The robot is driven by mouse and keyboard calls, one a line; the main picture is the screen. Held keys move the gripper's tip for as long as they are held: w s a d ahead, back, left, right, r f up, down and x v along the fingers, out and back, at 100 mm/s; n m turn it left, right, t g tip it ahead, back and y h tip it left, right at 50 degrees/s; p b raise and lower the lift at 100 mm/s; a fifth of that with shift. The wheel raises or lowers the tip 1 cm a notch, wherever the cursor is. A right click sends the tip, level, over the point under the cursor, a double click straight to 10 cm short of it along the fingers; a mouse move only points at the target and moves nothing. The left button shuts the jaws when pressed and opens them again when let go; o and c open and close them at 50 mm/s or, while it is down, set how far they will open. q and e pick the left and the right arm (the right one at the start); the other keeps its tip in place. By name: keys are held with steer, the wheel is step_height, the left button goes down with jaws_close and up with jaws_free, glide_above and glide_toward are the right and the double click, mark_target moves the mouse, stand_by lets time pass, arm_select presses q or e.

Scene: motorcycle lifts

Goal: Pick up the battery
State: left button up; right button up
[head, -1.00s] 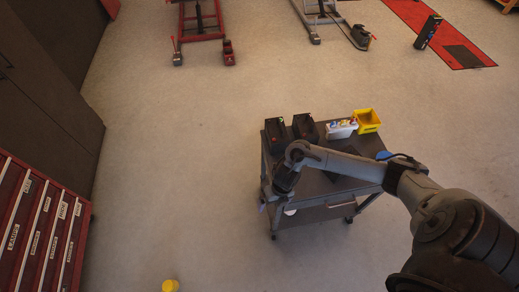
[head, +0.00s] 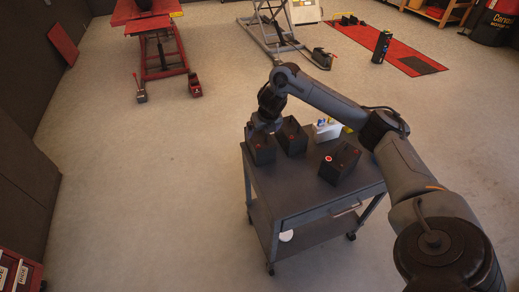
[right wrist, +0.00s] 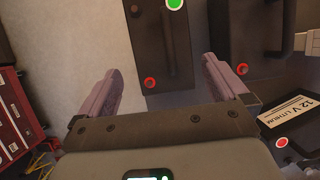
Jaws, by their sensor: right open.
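Three black batteries with red terminal caps stand on the grey cart (head: 280,205): one at the left corner (head: 260,148), one beside it (head: 292,137) and one nearer the right front (head: 340,164). My right gripper (head: 264,122) is over the left-corner battery, pointing down. In the right wrist view its open fingers (right wrist: 161,68) lie on either side of that battery's end (right wrist: 165,50), with gaps visible on both sides. Green and red terminals show on it. I cannot tell how far the fingertips are above or beside it. My left gripper is not in view.
A second battery (right wrist: 255,35) is close to the right finger. A battery labelled "12 V LITHIUM" (right wrist: 295,120) is at the right. A white bin (head: 327,129) is at the cart's back, partly behind my arm. Open floor lies left of the cart.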

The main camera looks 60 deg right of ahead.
mark_target(260, 136)
steer(key=b+x, duration=0.2)
steer(key=x, duration=0.4)
steer(key=shift+w+d+f, duration=0.15)
steer(key=shift+d+f, duration=0.05)
steer(key=shift+f, duration=0.15)
steer(key=shift+w+d+f+b, duration=0.15)
steer(key=shift+f+b, duration=0.2)
steer(key=shift+f, duration=0.05)
steer(key=shift+c, duration=0.3)
steer(key=c, duration=1.4)
steer(key=shift+w+r, duration=0.1)
steer(key=shift+r, duration=0.1)
steer(key=shift+c, duration=1)
